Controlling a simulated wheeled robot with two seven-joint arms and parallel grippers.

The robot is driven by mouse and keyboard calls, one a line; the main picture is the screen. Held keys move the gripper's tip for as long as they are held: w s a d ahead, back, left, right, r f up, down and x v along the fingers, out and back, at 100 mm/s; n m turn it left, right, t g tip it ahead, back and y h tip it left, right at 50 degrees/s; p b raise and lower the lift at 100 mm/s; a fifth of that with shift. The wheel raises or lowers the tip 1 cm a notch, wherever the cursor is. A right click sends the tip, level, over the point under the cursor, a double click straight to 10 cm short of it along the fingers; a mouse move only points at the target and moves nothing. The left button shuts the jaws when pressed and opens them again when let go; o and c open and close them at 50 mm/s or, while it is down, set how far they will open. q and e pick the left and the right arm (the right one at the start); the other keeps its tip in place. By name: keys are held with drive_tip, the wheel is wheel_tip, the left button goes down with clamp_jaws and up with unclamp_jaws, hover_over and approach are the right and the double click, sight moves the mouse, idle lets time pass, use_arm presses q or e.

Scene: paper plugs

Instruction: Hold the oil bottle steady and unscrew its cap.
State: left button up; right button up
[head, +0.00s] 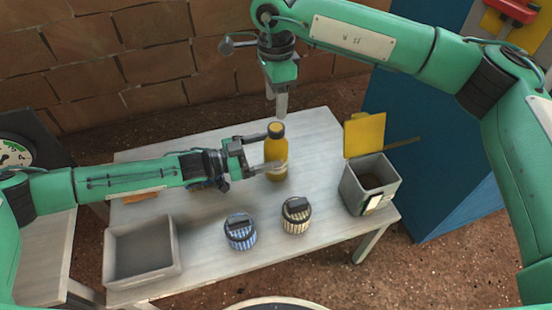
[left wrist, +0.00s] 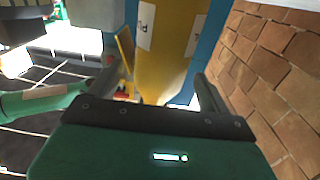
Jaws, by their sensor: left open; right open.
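The oil bottle (head: 276,152), yellow with a dark cap (head: 276,130), stands upright on the grey table (head: 190,215). My left gripper (head: 267,154) is open and reaches in from the left, one finger on either side of the bottle. In the left wrist view the yellow bottle (left wrist: 165,75) shows between the two spread fingers; I cannot tell whether either touches it. My right gripper (head: 282,104) points down just above the cap. It is seen edge-on, open, and its jaws hold nothing that I can see.
A blue-striped jar (head: 240,232) and a cream-striped jar (head: 296,216) stand at the table's front. An empty grey bin (head: 174,250) is at front left. A grey box (head: 350,188) with a raised yellow lid (head: 364,135) is at right. A brick wall (head: 120,60) stands behind.

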sight(283, 147)
use_arm(q)
drive_tip(key=shift+x, duration=2.3)
drive_tip(key=shift+f, duration=0.1)
